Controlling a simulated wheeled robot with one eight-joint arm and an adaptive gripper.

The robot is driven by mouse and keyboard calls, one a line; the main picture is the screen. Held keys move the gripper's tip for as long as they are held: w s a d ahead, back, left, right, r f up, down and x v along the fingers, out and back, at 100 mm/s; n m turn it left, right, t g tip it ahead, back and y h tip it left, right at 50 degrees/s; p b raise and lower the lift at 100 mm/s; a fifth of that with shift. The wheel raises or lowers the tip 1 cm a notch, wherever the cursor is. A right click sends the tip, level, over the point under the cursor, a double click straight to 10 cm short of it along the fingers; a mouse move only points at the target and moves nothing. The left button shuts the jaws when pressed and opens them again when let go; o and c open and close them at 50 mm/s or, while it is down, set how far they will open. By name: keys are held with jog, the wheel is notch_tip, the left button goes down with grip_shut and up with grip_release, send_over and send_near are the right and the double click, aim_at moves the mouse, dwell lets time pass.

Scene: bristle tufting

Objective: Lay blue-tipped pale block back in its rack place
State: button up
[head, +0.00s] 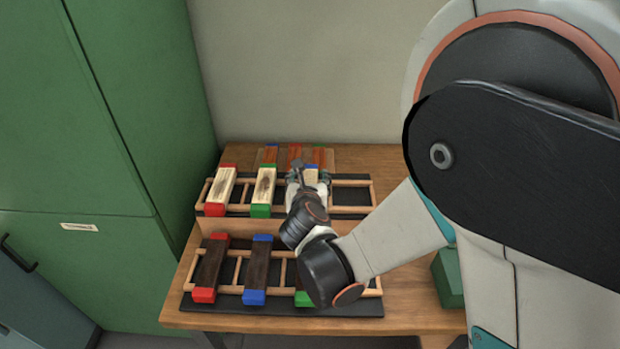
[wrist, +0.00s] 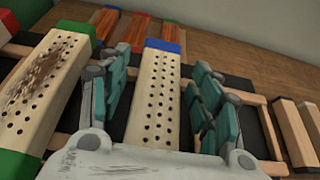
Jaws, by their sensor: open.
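The blue-tipped pale block (wrist: 154,102) lies in the rear rack (head: 350,182), roughly in line with the other pale blocks, its blue end toward the back. Its upper face shows rows of dark holes. In the head view only its far part by the blue tip (head: 311,174) shows; my gripper and wrist hide the rest. My gripper (wrist: 162,85) is open, with one finger on each side of the block. It also shows in the head view (head: 308,180) over the block. I cannot tell whether the fingers touch the block.
A green-tipped pale block (head: 263,187) and a red-tipped one (head: 221,188) lie to the left in the rear rack. Dark blocks, including a blue-tipped one (head: 257,268), fill the front rack (head: 345,306). Reddish-brown blocks (head: 294,155) lie behind. A green box (head: 447,278) stands at right.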

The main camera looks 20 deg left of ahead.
jog(key=shift+r+p, duration=0.45)
jog(key=p+v, duration=0.3)
jog(key=v, duration=0.9)
